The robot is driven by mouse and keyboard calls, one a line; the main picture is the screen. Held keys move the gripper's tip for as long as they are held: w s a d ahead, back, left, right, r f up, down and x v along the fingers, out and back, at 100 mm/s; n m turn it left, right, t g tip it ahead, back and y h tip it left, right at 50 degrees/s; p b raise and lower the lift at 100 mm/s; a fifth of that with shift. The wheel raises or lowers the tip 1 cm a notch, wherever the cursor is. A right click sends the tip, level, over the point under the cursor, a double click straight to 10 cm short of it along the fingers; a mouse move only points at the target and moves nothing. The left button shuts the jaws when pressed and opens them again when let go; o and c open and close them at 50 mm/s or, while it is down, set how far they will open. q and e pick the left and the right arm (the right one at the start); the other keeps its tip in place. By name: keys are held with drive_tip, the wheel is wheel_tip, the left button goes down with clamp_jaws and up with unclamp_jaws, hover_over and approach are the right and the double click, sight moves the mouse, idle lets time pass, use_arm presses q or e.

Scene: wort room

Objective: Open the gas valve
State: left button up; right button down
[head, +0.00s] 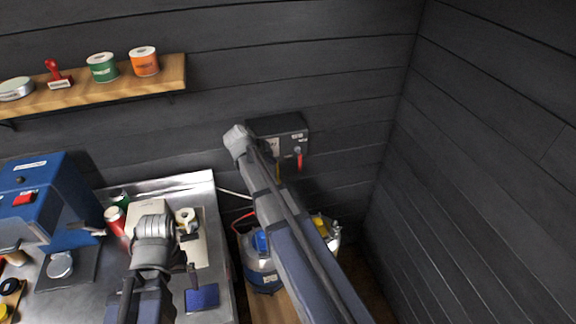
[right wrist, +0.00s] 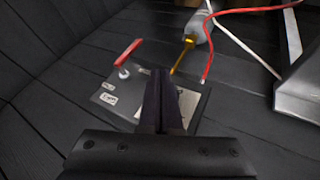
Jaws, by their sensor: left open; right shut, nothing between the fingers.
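A dark valve box (head: 292,128) is fixed to the back wall. It carries a red lever handle (head: 299,161) that hangs down from a silver stem. In the right wrist view the red handle (right wrist: 128,52) stands to the left of my right gripper (right wrist: 162,76), clear of its fingers. That gripper is shut and empty, in front of the box face (right wrist: 140,103) and its white labels. In the head view my right arm hides most of that gripper and part of the box. My left gripper (head: 188,248) is open above the metal worktop.
A yellow pipe (right wrist: 183,55) runs from the box. Below stand a blue-and-silver vessel (head: 262,272) and red hose. The worktop (head: 222,262) holds a blue machine (head: 65,200), a red can (head: 115,219) and a blue pad (head: 202,297). A shelf (head: 160,84) hangs above left.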

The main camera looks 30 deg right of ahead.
sight(299, 160)
use_arm(q)
wheel_tip(299, 160, down, 8)
drive_tip(key=b, duration=0.8)
use_arm(e)
drive_tip(key=w+d+f, duration=0.1)
drive_tip(key=d+f, duration=0.7)
drive_tip(key=d, duration=0.1)
drive_tip(key=shift+w+d, duration=0.25)
drive_tip(key=shift+w, duration=0.05)
use_arm(q)
drive_tip(key=shift+f+b, duration=0.3)
drive_tip(key=shift+f, duration=0.05)
use_arm(e)
drive_tip(key=shift+f+h, duration=0.1)
drive_tip(key=shift+h, duration=0.2)
